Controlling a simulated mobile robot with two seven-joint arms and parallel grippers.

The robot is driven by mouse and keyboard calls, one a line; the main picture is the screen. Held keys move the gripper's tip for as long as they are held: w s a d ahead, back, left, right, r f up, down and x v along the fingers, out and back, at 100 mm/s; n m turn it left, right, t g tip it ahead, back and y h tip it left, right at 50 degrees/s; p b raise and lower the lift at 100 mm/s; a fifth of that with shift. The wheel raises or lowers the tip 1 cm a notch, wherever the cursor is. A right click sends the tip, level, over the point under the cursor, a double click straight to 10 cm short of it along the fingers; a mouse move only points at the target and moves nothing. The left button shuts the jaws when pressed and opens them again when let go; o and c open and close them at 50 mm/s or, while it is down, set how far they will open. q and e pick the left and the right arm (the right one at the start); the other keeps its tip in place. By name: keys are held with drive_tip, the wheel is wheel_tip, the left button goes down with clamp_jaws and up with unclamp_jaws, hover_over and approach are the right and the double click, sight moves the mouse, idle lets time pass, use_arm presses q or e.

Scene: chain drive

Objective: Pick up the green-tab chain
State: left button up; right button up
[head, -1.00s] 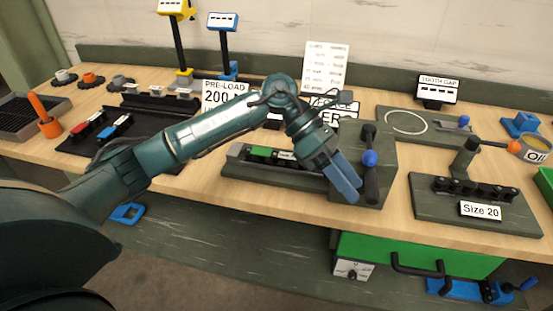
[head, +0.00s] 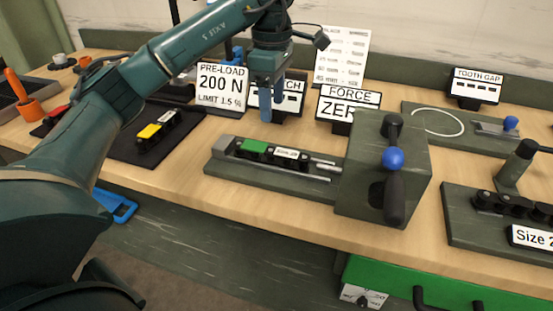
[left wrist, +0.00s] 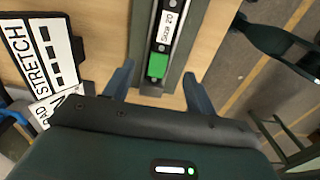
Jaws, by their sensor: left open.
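The green-tab chain (head: 272,152) lies in the channel of a grey-green bench fixture (head: 220,170). It has a green block at its left end, dark links and a white label. In the left wrist view the chain (left wrist: 167,28) runs up the picture, its green end nearest me. My left gripper (head: 266,108) points down with blue fingers, open and empty, above and behind the chain's green end in the head view. In the left wrist view its fingers (left wrist: 158,88) appear on either side of the channel, apart from the chain. My right gripper is not seen.
A block (head: 360,175) with a blue-knobbed lever (head: 393,158) stands at the fixture's right end. Signs stand behind, including PRE-LOAD (head: 221,88) and FORCE (head: 348,104). A black mat (head: 125,148) with a yellow-tab chain (head: 152,131) lies left. Bare bench shows in front of the fixture.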

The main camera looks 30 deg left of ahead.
use_arm(q)
drive_tip(key=b, duration=0.1)
hover_over(271, 150)
wheel_tip(271, 150, down, 5)
drive_tip(key=shift+d+f, duration=0.1)
drive_tip(key=shift+f, duration=3.1)
drive_tip(key=shift+c, duration=0.5)
clamp_jaws()
